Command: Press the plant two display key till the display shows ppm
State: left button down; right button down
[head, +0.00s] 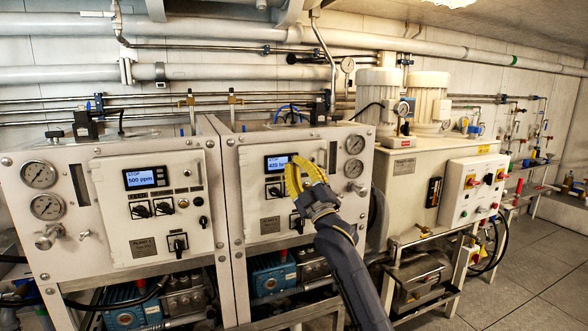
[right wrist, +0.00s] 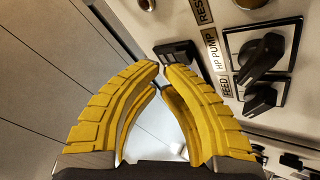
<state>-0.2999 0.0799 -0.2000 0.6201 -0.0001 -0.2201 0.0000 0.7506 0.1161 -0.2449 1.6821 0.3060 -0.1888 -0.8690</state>
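The plant two display (head: 276,163) is a small blue screen on the right-hand white panel. It reads "STOP" with a figure that looks like 425 below; the unit is too small and partly covered to read surely. My right gripper (head: 293,162), with yellow ribbed fingers, is at the right side of this display and hides its key. In the right wrist view the fingertips (right wrist: 162,66) meet or nearly meet, with nothing between them, close to a small black housing (right wrist: 178,54). Whether they touch the key cannot be told. My left gripper is not in view.
The plant 1 panel (head: 158,200) stands to the left, its display (head: 146,177) reading "STOP 500 ppm". Black rotary switches (right wrist: 262,60) labelled HP pump and feed are near my fingers. Gauges (head: 354,145) and a cabinet with buttons (head: 473,190) lie to the right.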

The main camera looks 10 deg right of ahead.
jog(key=shift+w, duration=0.35)
dwell(0.7)
jog(key=shift+s, duration=0.15)
dwell(0.3)
jog(key=shift+s+d, duration=0.1)
jog(key=shift+s, duration=0.55)
jog(key=shift+s+d, duration=0.2)
jog(key=shift+s, duration=0.6)
jog(key=shift+s+d, duration=0.15)
jog(key=shift+s, duration=0.65)
jog(key=shift+s+d, duration=0.2)
jog(key=shift+s, duration=0.6)
